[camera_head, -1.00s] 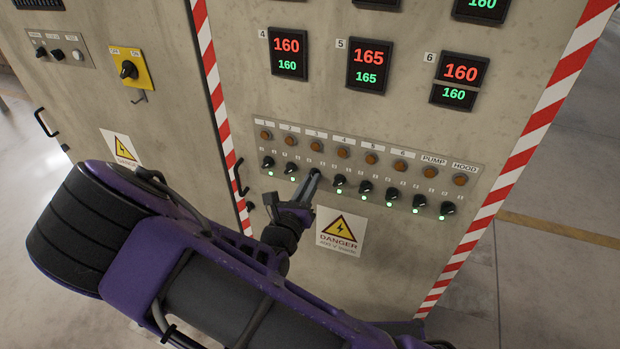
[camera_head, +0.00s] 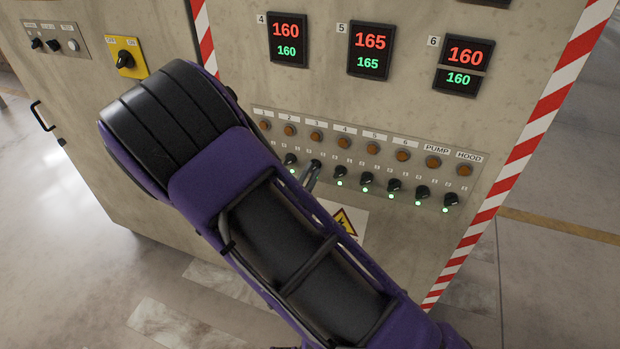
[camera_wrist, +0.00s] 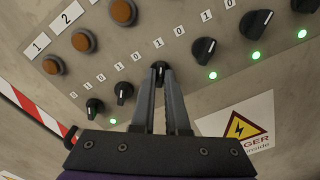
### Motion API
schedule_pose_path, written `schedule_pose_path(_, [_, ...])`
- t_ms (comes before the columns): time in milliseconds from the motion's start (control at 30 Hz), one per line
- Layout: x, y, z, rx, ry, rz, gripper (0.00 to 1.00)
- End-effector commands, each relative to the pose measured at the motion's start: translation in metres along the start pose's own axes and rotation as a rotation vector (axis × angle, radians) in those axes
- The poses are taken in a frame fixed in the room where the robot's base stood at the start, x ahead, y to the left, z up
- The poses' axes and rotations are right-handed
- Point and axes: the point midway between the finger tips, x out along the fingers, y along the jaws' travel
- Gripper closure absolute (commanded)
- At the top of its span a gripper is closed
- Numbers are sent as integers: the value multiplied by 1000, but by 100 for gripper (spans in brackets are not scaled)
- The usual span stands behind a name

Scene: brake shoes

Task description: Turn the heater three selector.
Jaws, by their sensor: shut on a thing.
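The heater three selector is a small black rotary knob (camera_wrist: 160,67), third from the left in the lower row of the panel; in the head view it shows (camera_head: 316,164) below the label 3. My gripper (camera_wrist: 161,73) has its two grey fingertips closed around the knob's sides. In the head view its fingertips (camera_head: 312,174) reach the knob from below, and my arm hides the rest of the gripper. The fingers cover much of the knob, so its exact angle is hard to read. A lamp under it is not visible.
Neighbouring black selectors (camera_wrist: 123,91) (camera_wrist: 203,49) stand close on both sides, some with lit green lamps. Orange lamps (camera_head: 344,142) line the row above. A danger sign (camera_wrist: 240,126) is below. Temperature displays (camera_head: 370,50) are higher up. My arm covers the cabinet's lower left.

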Motion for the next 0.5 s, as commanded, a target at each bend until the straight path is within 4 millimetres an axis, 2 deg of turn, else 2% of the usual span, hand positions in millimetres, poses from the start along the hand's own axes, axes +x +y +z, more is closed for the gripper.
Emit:
schedule_pose_path(200, [0,-1,-2,117,1,0,100])
schedule_pose_path(500, [0,0,-1,184,1,-1,100])
